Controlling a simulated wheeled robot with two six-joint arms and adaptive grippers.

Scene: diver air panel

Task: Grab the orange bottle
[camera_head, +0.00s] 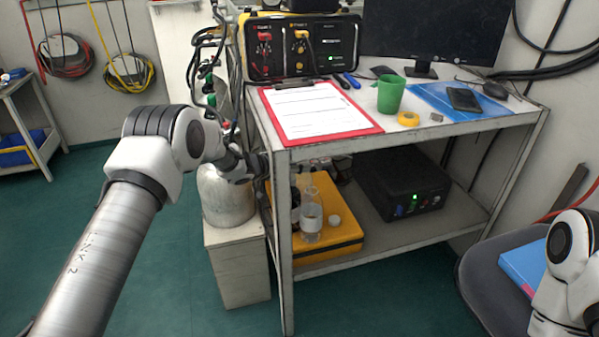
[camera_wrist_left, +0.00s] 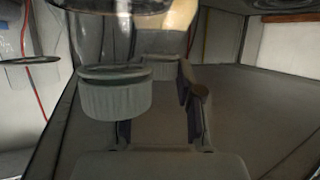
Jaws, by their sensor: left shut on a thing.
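My left gripper (camera_head: 262,165) reaches in behind the table's front left leg, above the lower shelf. Its fingertips are mostly hidden in the head view. In the left wrist view the two dark fingers (camera_wrist_left: 160,110) are closed around a bottle with a grey ribbed cap (camera_wrist_left: 160,68). An orange-tan patch (camera_wrist_left: 180,12) shows by that bottle, which I take for the orange bottle. A second, nearer grey cap (camera_wrist_left: 115,95) belongs to a clear bottle beside the fingers. In the head view a clear bottle (camera_head: 312,220) and a darker bottle (camera_head: 295,208), partly hidden, stand at the yellow case.
The yellow case (camera_head: 345,245) lies on the lower shelf with a small white lid (camera_head: 334,221). A black box (camera_head: 400,185) stands right of it. The table leg (camera_head: 284,250) is close to my gripper. A gas cylinder (camera_head: 225,200) stands left. My right arm (camera_head: 570,260) is beside a chair.

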